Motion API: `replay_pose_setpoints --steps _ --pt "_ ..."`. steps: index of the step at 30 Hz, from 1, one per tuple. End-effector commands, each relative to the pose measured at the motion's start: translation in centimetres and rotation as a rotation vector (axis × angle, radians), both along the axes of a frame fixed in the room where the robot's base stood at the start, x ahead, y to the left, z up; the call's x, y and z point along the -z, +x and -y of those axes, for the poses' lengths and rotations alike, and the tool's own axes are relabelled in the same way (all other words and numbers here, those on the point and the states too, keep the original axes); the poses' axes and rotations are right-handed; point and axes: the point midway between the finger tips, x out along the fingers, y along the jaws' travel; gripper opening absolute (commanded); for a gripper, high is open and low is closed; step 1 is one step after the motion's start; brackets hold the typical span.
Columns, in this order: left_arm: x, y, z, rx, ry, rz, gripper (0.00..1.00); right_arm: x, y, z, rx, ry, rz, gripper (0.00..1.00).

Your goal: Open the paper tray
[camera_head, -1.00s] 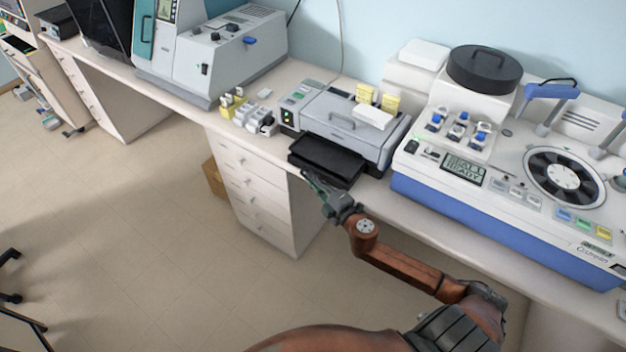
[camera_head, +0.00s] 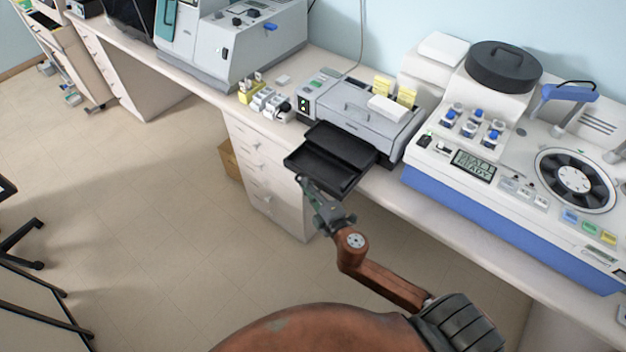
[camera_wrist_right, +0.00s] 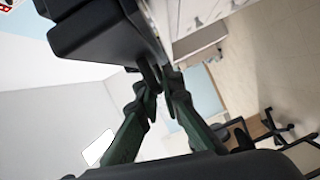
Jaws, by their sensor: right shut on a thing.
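The black paper tray (camera_head: 322,172) sticks out from the front of the grey printer (camera_head: 362,112), past the counter's front edge. It looks empty. My right gripper (camera_head: 303,183) is at the tray's front edge, shut on it near the left corner. In the right wrist view the fingertips (camera_wrist_right: 160,82) close on a thin dark part below the black tray body (camera_wrist_right: 100,35). The exact contact is partly hidden by the fingers. My left gripper is not in view.
A white and blue stainer (camera_head: 500,170) stands right of the printer. Small yellow and white boxes (camera_head: 262,98) stand to its left. White drawers (camera_head: 262,175) are below the counter. The floor in front (camera_head: 150,200) is clear, with dark chair parts (camera_head: 25,240) at the left.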

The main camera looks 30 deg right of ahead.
Motion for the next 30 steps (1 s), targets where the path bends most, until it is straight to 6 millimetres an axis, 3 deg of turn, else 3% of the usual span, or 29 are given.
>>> replay_pose_setpoints --steps 5,6,14,23,30 --pt "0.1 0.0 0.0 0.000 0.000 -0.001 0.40 0.2 0.0 0.1 0.002 -0.001 -0.003 0.00" --pt "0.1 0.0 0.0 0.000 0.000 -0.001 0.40 0.2 0.0 0.1 0.002 -0.001 -0.003 0.07" --pt "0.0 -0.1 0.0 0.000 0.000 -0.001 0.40 0.1 0.0 0.1 0.001 0.000 -0.001 0.24" --pt "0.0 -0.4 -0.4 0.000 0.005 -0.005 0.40 0.0 -0.2 0.1 0.001 0.000 0.000 0.24" --pt "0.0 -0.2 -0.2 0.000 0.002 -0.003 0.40 -0.1 -3.4 0.1 0.001 0.003 -0.004 0.24"
